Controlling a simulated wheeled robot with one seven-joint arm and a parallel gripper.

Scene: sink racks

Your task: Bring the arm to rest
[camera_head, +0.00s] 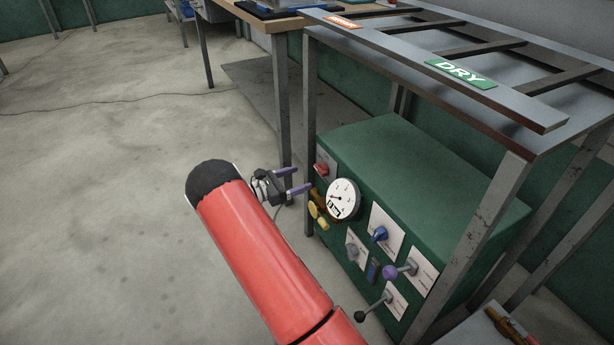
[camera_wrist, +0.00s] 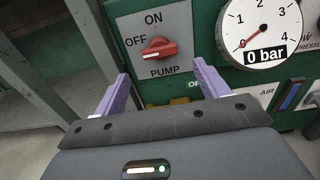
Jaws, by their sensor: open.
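My gripper (camera_head: 294,182) has two purple fingers and is open and empty. In the head view it is at the end of my red arm, in front of the upper left part of a green control box. In the wrist view the gripper (camera_wrist: 160,82) faces a red pump knob (camera_wrist: 158,48) on a white plate marked ON, OFF and PUMP. The knob's narrow end points left, toward OFF. The knob shows between and beyond the fingertips, and I see no contact. The knob also shows in the head view (camera_head: 321,169).
The green control box (camera_head: 430,165) carries a round gauge (camera_head: 343,198) reading 0 bar, a blue knob (camera_head: 379,234), a purple-ended lever (camera_head: 392,272) and a black-ended lever (camera_head: 362,314). A metal rack (camera_head: 500,110) marked DRY stands over it. Open concrete floor (camera_head: 110,200) lies left.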

